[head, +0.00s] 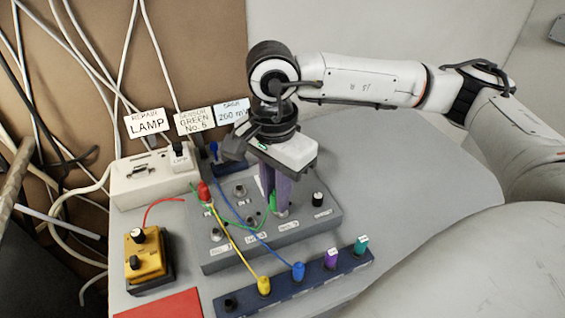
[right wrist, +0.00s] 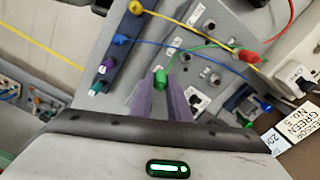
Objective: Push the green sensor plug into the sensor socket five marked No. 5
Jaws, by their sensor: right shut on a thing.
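My right gripper (head: 275,200) reaches down from above with purple fingers. It is shut on the green sensor plug (head: 273,202), held low over the grey socket panel (head: 325,222). The plug also shows between the fingertips in the right wrist view (right wrist: 160,79). A thin green wire runs from it across the panel. A round metal socket (head: 283,212) lies at the fingertips, partly hidden by them. The socket labels are too small to read, so I cannot tell which is No. 5. I cannot tell whether the plug touches a socket. My left gripper is not in view.
A dark blue rack (head: 325,272) holds yellow, blue, purple and teal plugs at the front. A red plug (head: 204,192) with a yellow wire sits at the panel's left. A yellow box (head: 145,257), a white box (head: 135,190) and standing signs (head: 194,120) are leftward. The right tabletop is clear.

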